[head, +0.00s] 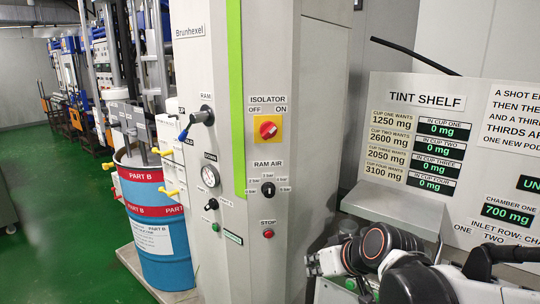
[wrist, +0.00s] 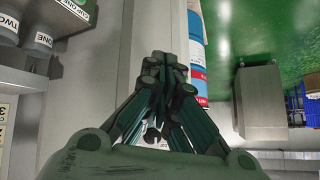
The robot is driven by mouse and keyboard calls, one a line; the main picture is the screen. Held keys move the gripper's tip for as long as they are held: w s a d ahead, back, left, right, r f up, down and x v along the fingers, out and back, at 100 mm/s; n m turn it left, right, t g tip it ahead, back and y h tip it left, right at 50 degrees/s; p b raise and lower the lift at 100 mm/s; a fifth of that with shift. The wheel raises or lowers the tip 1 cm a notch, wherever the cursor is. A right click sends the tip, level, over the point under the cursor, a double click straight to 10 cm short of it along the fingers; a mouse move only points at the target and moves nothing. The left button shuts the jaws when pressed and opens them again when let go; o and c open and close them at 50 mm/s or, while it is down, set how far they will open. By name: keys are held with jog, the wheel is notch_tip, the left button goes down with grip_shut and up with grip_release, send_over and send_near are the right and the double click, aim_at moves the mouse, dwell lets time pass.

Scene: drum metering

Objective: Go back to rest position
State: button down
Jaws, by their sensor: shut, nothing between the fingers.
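My gripper (wrist: 165,62) is in the middle of the wrist view. Its dark green fingers are drawn together at the tips, with nothing seen between them. In that view the blue drum (wrist: 196,25) lies beyond and to the right of the fingers, apart from them. In the head view parts of my own white and black arm are folded at the lower right, in front of the tint shelf. I cannot make out the fingertips there.
The tint shelf's board (head: 420,84) is right. Green floor (head: 50,190) is open at left.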

jog(key=s+d+m+h, duration=0.1)
jog(key=s+d, duration=0.3)
jog(key=s, duration=0.4)
jog(key=s+d+r+m+h, duration=0.1)
jog(key=s+d+m+h, duration=0.1)
jog(key=s+d, duration=0.3)
jog(key=s+h, duration=0.1)
jog(key=s, duration=0.2)
jog(key=shift+d+g, duration=0.3)
jog(key=shift+g, duration=0.1)
jog(key=shift+r, duration=0.1)
dwell(0.6)
